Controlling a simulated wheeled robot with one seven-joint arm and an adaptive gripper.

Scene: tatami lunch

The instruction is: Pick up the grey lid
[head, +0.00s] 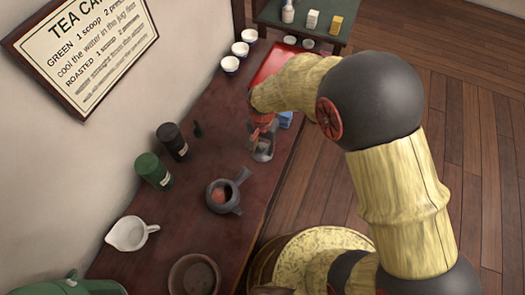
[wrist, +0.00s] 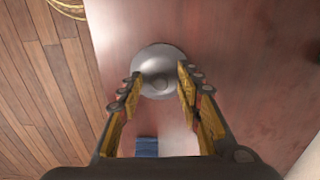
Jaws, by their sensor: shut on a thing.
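The grey lid (wrist: 158,54) is a round, shiny disc with a small knob at its middle in the wrist view. My gripper (wrist: 159,76) has its two yellow-padded fingers on either side of the lid and is shut on it. I cannot tell whether the lid touches the table or hangs just above it. In the head view my gripper (head: 262,150) is low over the dark red table, beyond the teapot, and the lid is not clearly seen there. The grey side-handled teapot (head: 236,203) stands without a lid, with reddish-brown showing inside.
A blue cloth (head: 286,119) lies just right of my gripper, and a red tray (head: 272,62) behind it. Black (head: 172,141) and green (head: 149,170) canisters stand left. A white pitcher (head: 130,234) and brown bowl (head: 194,275) are nearer. White cups (head: 230,64) line the far end.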

